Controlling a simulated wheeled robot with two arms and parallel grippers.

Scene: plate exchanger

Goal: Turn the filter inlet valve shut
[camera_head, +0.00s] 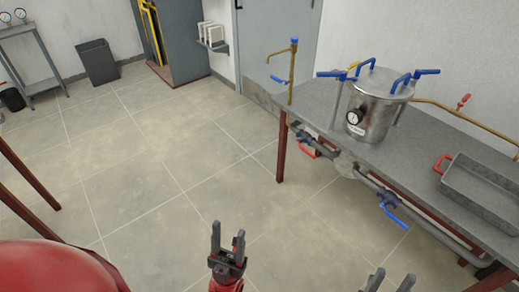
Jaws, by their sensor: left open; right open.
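Several valves are in view, and I cannot tell which one is the filter inlet valve. A red-handled valve (306,152) and a blue-handled valve (388,206) sit on the grey pipe along the table's front side. A small red-handled valve (463,101) is on the brass pipe behind the steel vessel (374,105). A blue lever (278,80) is on the upright brass tap at the table's left end. My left gripper (227,234) is open and empty at the bottom middle. My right gripper (391,281) is open and partly cut off at the bottom edge. Both are apart from the valves.
The grey table (427,135) with dark red legs runs along the right and carries a metal tray (482,190) with red handles. Tiled floor (150,165) lies clear in the middle. A grey bin (98,62) and a shelf stand at the back left.

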